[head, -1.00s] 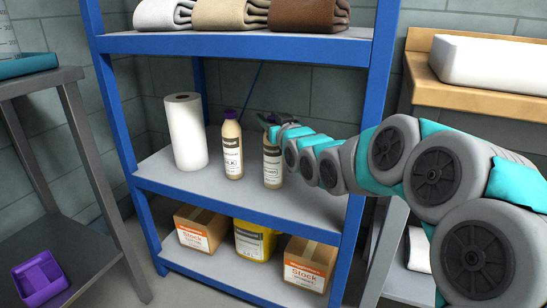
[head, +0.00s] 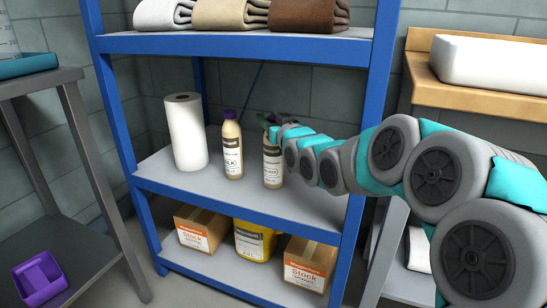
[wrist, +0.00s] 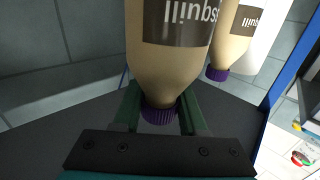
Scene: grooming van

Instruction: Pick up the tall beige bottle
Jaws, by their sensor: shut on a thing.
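Two beige bottles with dark and white labels stand upright on the middle shelf. The right beige bottle (head: 272,168) has my gripper (head: 271,121) at its top, which hides its cap in the head view. In the wrist view this bottle (wrist: 168,65) appears upside down, with its purple cap (wrist: 160,113) between the two green fingers of my gripper (wrist: 160,108). My gripper is shut on it near the cap. The left beige bottle (head: 232,152), with a purple cap, stands apart from it and also shows in the wrist view (wrist: 230,45).
A white paper roll (head: 187,135) stands left of the bottles. The blue rack (head: 119,120) has an upper shelf with folded towels (head: 230,14) above, and boxes (head: 306,264) with a yellow container (head: 254,241) below. Its right post (head: 372,110) is close to my arm.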

